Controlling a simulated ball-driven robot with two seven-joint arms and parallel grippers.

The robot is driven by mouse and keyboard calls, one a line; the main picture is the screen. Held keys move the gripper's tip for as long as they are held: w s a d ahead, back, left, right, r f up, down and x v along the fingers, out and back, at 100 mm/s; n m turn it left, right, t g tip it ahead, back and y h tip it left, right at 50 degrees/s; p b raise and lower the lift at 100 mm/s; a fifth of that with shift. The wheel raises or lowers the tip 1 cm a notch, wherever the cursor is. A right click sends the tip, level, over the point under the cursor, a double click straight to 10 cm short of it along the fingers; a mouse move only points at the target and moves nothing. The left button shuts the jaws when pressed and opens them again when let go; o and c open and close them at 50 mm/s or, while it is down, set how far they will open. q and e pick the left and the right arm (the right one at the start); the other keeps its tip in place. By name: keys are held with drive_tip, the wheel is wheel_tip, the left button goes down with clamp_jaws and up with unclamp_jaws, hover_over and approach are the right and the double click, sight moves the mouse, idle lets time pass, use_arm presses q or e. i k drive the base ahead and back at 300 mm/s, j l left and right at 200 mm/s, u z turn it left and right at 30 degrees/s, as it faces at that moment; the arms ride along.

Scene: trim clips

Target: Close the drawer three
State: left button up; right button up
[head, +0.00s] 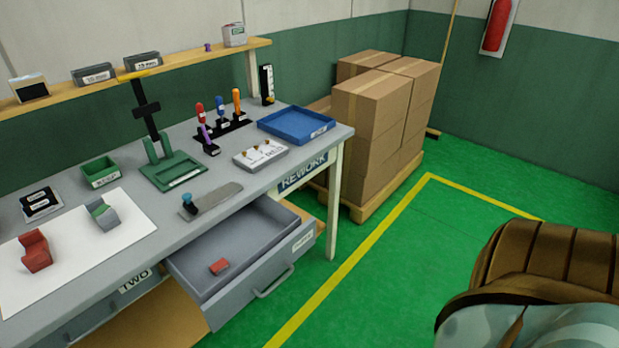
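The grey drawer (222,284) under the right part of the workbench stands pulled well out. Its front (255,295) carries a bar handle (274,282) and a small white label (303,241), too small to read surely. A small red piece (219,267) lies on the drawer's floor, and the rest of the visible inside is empty. Another drawer, labelled TWO (135,281), is to its left under the bench and looks shut. Neither of my grippers shows in the head view.
The grey workbench (165,222) holds a white sheet (75,248), clips, a green fixture, tools and a blue tray (296,124). Boxes (382,115) stand on a pallet behind the bench's right end. Green floor (390,265) is clear right of the drawer. An unidentified brown ribbed shape fills the lower right.

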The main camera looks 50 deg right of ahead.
sight(264, 239)
drive_tip(key=i+l+z, duration=0.15)
drive_tip(key=l, duration=0.25)
drive_tip(key=i+l+z, duration=0.1)
drive_tip(key=l, duration=0.25)
drive_tip(key=i+l+z, duration=0.15)
drive_tip(key=i+l, duration=0.15)
